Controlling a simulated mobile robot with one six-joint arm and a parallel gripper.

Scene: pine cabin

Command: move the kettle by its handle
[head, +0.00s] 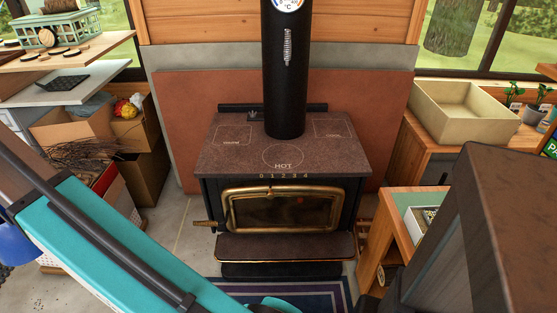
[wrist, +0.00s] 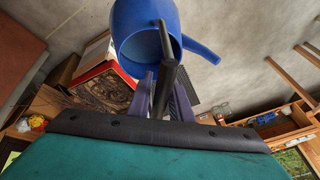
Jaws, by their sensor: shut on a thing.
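The blue kettle (wrist: 146,37) is at the top middle of the wrist view. Its dark handle (wrist: 166,68) comes towards the camera, and its spout (wrist: 202,49) points right. My gripper (wrist: 162,88) is shut on the handle, with one purple finger on each side. In the head view a piece of blue, which looks like the kettle (head: 10,246), shows at the left edge; the rest is out of frame. My gripper is not clearly visible there. I cannot tell what, if anything, is under the kettle.
A black stove (head: 285,150) stands in the middle, its top marked with zones including HOT, and bare except for the flue pipe (head: 284,80). Boxes (head: 140,130) and shelves are on the left. A beige tray (head: 462,110) and a small table (head: 398,230) are on the right.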

